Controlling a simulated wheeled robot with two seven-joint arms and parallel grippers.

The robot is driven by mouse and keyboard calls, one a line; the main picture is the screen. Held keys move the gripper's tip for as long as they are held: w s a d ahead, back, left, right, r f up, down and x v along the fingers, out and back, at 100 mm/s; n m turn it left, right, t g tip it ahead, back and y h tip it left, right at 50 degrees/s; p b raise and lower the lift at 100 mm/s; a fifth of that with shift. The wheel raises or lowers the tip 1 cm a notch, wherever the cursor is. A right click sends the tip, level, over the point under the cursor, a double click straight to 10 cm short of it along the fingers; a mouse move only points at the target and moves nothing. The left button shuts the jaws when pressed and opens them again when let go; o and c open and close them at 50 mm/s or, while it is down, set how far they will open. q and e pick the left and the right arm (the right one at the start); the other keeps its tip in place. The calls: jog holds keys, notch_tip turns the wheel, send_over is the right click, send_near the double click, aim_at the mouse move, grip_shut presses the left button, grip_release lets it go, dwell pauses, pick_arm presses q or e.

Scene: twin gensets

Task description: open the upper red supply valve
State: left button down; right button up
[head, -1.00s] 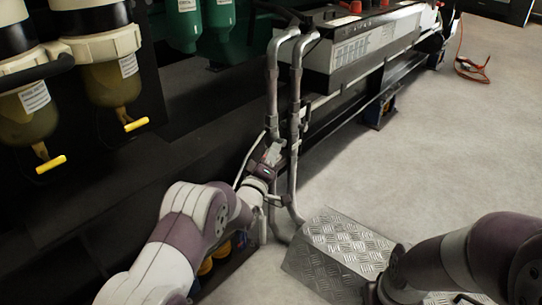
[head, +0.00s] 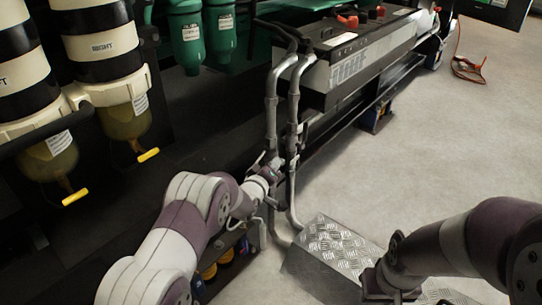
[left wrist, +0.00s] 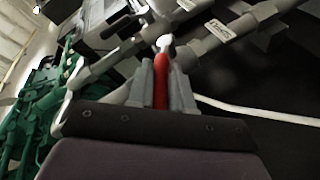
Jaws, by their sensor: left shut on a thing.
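In the left wrist view a red valve handle (left wrist: 161,82) stands between the two grey fingers of my left gripper (left wrist: 163,66), which is shut on it. Its pale rounded end (left wrist: 164,43) shows beyond the fingers. Labelled grey pipes (left wrist: 218,30) run behind it. In the head view my left gripper (head: 273,166) is at the two grey vertical pipes (head: 292,110), low beside the genset. The handle is hidden or too small to make out there.
A tread-plate step (head: 335,245) stands on the floor just right of the pipes. Filters with yellow drain handles (head: 148,155) hang at the left. A battery box (head: 355,60) sits behind the pipes. The pale floor at the right is mostly clear.

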pick_arm(q)
jog(key=shift+w+d+r+g+y+p, duration=0.1)
jog(key=shift+w+r+g+y+p, duration=0.15)
jog(key=shift+g+p, duration=0.5)
jog(key=shift+d+r+g+y+p, duration=0.15)
jog(key=shift+r+g+p, duration=0.2)
jog(key=shift+p, duration=0.7)
pick_arm(e)
jog(key=shift+r, duration=2.45)
pick_arm(q)
jog(key=c, duration=1.1)
grip_release()
jog(key=p+v, duration=0.5)
jog(key=v, duration=0.7)
jog(key=shift+s+a+p, duration=0.15)
jog(key=shift+s+p, duration=0.15)
pick_arm(e)
jog(key=shift+r, duration=2.8)
